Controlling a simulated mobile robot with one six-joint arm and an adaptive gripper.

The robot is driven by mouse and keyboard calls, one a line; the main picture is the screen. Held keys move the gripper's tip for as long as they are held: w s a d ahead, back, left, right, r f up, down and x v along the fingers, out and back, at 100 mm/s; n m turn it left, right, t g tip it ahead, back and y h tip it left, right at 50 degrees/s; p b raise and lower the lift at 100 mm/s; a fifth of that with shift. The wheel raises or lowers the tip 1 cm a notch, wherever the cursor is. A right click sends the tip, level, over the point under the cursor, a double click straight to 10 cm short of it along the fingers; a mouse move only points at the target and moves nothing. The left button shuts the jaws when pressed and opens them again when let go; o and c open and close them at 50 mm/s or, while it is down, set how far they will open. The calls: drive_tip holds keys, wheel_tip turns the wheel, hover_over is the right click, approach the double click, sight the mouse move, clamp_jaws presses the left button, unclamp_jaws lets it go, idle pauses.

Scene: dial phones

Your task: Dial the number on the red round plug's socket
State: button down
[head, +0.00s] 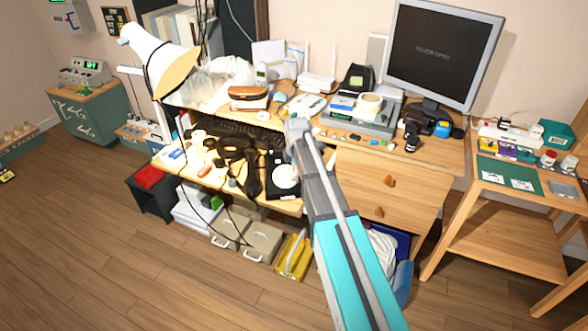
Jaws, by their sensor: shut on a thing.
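My arm reaches over the desk, and my gripper (236,152) seems to be among the dark shapes above the pulled-out shelf. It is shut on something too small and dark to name. A black thing with a white round disc (286,177) lies to its right; I cannot tell if it is a dial phone. A small red-orange piece (204,171) lies left of the gripper; I cannot tell if it is the red round plug. No socket or number can be read. My arm hides part of the desk.
The desk (425,155) holds a monitor (440,55), a keyboard (236,130), a brown pouch (249,97) and a white lamp (160,50). Dark cables hang below the shelf (291,208). A side table (480,205) stands right.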

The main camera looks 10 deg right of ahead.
drive_tip(key=shift+s+r+p, duration=0.25)
drive_tip(key=shift+r+p, duration=0.1)
drive_tip(key=shift+r, duration=0.3)
wheel_tip(320, 180, up, 6)
drive_tip(key=s+p, duration=0.3)
drive_tip(key=p, duration=0.3)
drive_tip(key=shift+a, duration=0.15)
idle(1.5)
drive_tip(key=shift+a, duration=0.1)
